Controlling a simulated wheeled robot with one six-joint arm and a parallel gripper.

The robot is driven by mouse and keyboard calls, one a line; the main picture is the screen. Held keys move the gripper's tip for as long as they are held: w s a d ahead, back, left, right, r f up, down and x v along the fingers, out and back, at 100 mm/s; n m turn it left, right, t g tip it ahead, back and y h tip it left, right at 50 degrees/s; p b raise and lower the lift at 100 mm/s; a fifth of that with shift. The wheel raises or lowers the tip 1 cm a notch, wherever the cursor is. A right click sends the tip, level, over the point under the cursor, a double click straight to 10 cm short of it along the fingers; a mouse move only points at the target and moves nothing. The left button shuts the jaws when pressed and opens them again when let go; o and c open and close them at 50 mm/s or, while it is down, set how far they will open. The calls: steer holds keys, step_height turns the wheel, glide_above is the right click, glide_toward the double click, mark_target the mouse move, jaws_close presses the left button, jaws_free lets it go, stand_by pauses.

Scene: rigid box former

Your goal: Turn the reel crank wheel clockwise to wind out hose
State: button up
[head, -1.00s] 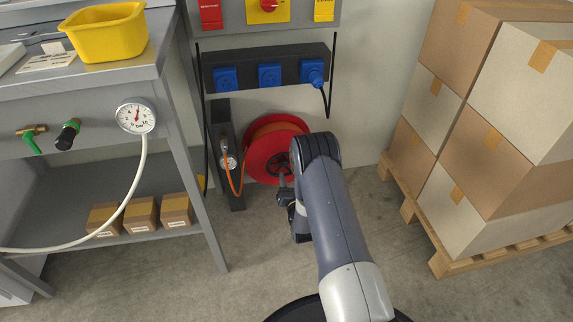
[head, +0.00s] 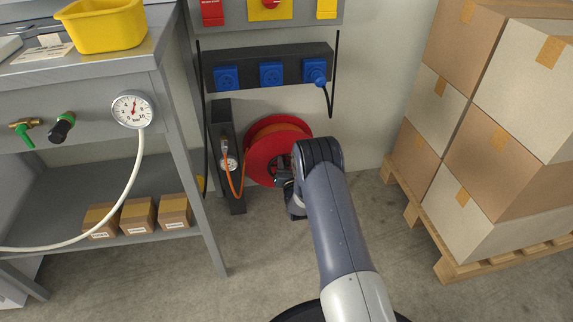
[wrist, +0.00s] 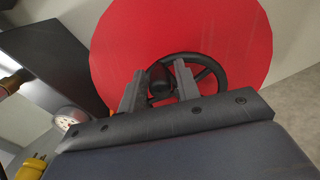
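The red hose reel (head: 258,160) stands low against the wall, with orange hose wound behind its front disc. Its black spoked crank wheel (wrist: 209,75) sits at the middle of the red disc in the wrist view. In the head view my arm partly covers the wheel. My gripper (wrist: 160,80) is in front of the wheel with its two fingers apart. A dark round knob (wrist: 159,76) on the wheel shows between the fingers, with small gaps seeming to remain on both sides. In the head view my gripper (head: 283,178) is at the reel's lower right, its fingers hard to make out.
A dark upright box with a gauge (head: 229,163) and orange hose stands just left of the reel. A grey workbench (head: 175,120) is further left. Stacked cartons (head: 500,150) on a wooden pallet (head: 455,268) stand at right. Bare floor lies between.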

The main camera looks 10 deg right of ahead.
jaws_close()
